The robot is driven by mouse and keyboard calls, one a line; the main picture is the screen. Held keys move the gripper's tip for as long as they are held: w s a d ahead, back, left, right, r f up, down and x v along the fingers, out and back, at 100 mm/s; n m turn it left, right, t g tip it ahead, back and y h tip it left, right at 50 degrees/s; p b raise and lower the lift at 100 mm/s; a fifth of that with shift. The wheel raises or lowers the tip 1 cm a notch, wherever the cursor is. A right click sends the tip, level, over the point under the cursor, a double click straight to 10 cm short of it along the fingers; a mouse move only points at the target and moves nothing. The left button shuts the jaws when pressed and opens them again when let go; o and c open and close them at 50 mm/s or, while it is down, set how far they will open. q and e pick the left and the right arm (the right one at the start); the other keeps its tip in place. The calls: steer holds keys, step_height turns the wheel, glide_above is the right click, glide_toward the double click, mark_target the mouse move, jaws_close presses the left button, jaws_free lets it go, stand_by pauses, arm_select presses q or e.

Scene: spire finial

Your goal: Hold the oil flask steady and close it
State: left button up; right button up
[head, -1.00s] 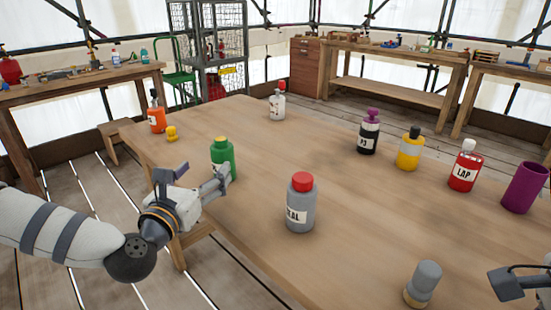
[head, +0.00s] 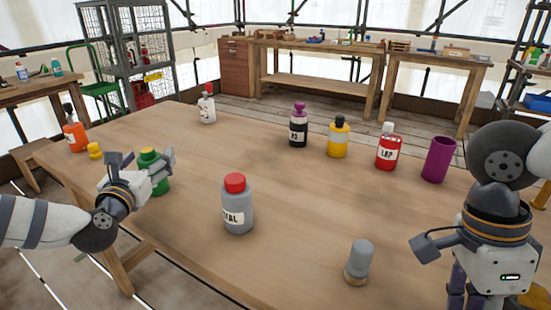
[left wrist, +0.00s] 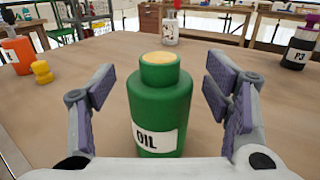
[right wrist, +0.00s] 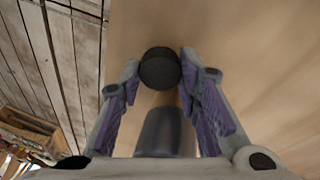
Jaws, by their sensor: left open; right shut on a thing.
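The oil flask (head: 159,187) is green, upright near the table's left edge, with a white OIL label in the left wrist view (left wrist: 158,110). Its top shows a pale yellowish disc and no separate cap. My left gripper (head: 146,160) is open, with one finger on either side of the flask and gaps visible in the left wrist view. My right gripper (head: 482,300) is at the lower right, its fingertips hidden in the head view. In the right wrist view it is shut on a dark round cap (right wrist: 160,68). A grey rounded shape lies below the cap; I cannot tell what it is.
A grey bottle with a red cap (head: 237,208) stands right of the flask. A yellow piece (head: 95,151) and an orange bottle (head: 74,135) are at the left. The table's middle is mostly clear.

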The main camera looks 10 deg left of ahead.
arm_select(q)
steer(key=shift+w+a+f, duration=0.1)
steer(key=shift+w, duration=0.35)
arm_select(e)
steer(key=shift+f, duration=0.1)
arm_select(q)
steer(key=c, duration=1.3)
steer(key=shift+c, duration=0.2)
